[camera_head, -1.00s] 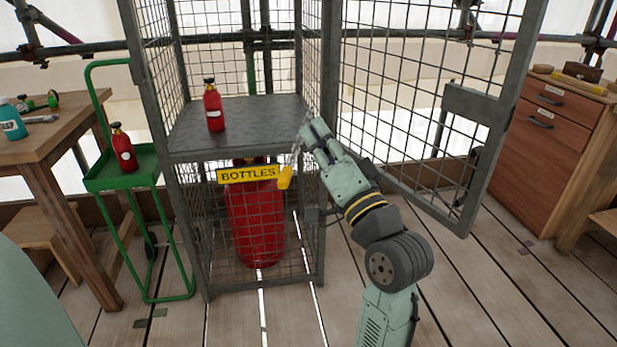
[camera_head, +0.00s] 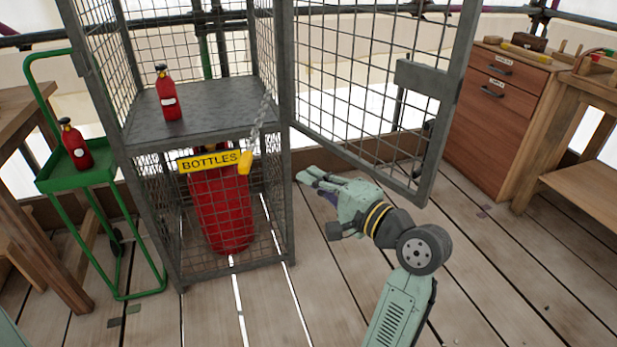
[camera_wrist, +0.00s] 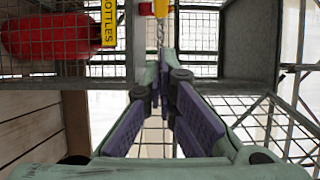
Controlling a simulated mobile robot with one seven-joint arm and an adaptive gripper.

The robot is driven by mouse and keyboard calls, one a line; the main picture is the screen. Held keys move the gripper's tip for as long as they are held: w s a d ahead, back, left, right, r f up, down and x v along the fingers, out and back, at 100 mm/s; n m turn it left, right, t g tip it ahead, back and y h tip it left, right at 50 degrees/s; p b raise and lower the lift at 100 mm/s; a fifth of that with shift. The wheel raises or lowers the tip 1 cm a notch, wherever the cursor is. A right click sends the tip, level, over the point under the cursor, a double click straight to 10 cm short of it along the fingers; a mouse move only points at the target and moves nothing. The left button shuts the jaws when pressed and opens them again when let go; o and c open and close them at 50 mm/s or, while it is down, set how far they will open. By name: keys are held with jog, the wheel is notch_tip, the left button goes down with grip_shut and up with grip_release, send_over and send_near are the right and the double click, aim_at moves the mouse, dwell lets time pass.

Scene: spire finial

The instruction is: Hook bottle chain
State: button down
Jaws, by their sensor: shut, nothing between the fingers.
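The chain (camera_head: 260,120) slopes from the cage's front right post down to a yellow end piece (camera_head: 244,163) beside the right end of the yellow BOTTLES sign (camera_head: 208,161). I cannot tell whether the end piece is hooked on. A large red bottle (camera_head: 222,215) stands behind mesh in the lower cage. My gripper (camera_head: 308,178) is to the right of the cage, apart from the chain, shut and empty. In the wrist view its fingers (camera_wrist: 160,68) meet just below the chain (camera_wrist: 160,35) in the picture, and the yellow end piece (camera_wrist: 161,8) is at the top edge.
The mesh cage door (camera_head: 375,90) stands open to the right, above and behind my gripper. A small red bottle (camera_head: 167,95) stands on the cage shelf (camera_head: 215,108). A green trolley (camera_head: 75,178) is on the left, a drawer cabinet (camera_head: 495,120) on the right. The plank floor in front is clear.

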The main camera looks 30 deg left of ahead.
jog(key=a+p, duration=0.1)
jog(key=a, duration=0.9)
jog(key=shift+s+a, duration=0.15)
jog(key=shift+a, duration=0.05)
